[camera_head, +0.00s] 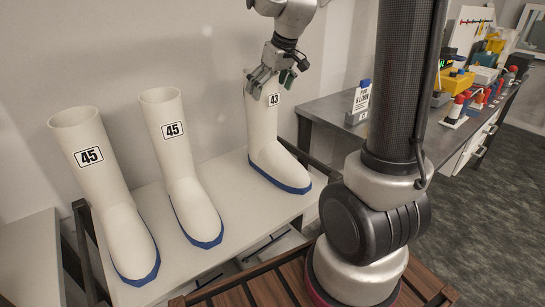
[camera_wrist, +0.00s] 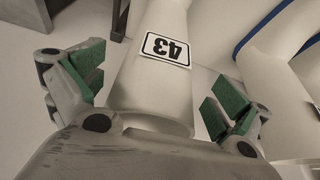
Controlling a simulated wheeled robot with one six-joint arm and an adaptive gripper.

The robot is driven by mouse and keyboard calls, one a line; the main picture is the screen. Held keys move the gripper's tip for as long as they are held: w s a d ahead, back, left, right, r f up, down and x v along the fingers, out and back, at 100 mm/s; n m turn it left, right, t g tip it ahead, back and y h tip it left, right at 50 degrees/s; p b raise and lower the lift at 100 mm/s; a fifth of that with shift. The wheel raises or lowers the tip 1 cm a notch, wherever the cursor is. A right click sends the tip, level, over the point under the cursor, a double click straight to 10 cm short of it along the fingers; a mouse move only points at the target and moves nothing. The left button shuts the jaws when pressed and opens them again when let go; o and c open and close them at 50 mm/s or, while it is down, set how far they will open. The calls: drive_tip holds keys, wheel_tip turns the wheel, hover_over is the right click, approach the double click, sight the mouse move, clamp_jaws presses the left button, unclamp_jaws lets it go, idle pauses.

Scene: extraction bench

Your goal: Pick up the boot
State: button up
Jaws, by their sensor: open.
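A white boot marked 43 (camera_head: 262,125) with a blue sole stands upright on the white bench top (camera_head: 228,200), toe pointing to the lower right. My gripper (camera_head: 270,84) is open at the top of this boot's shaft. In the wrist view the boot's shaft (camera_wrist: 150,92) lies between my two green-padded fingers (camera_wrist: 155,93), one to each side, with gaps showing. The far side of the boot's rim is partly hidden by my gripper body.
Two white boots marked 45, a middle one (camera_head: 187,180) and a left one (camera_head: 112,195), stand left of the 43 boot. A wall is close behind. My arm column blocks part of the view. A counter (camera_head: 340,128) with a small sign (camera_head: 359,100) and bottles is at right.

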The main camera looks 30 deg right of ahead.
drive_tip(key=shift+f, duration=0.2)
drive_tip(key=shift+r, duration=0.1)
drive_tip(key=c, duration=1.9)
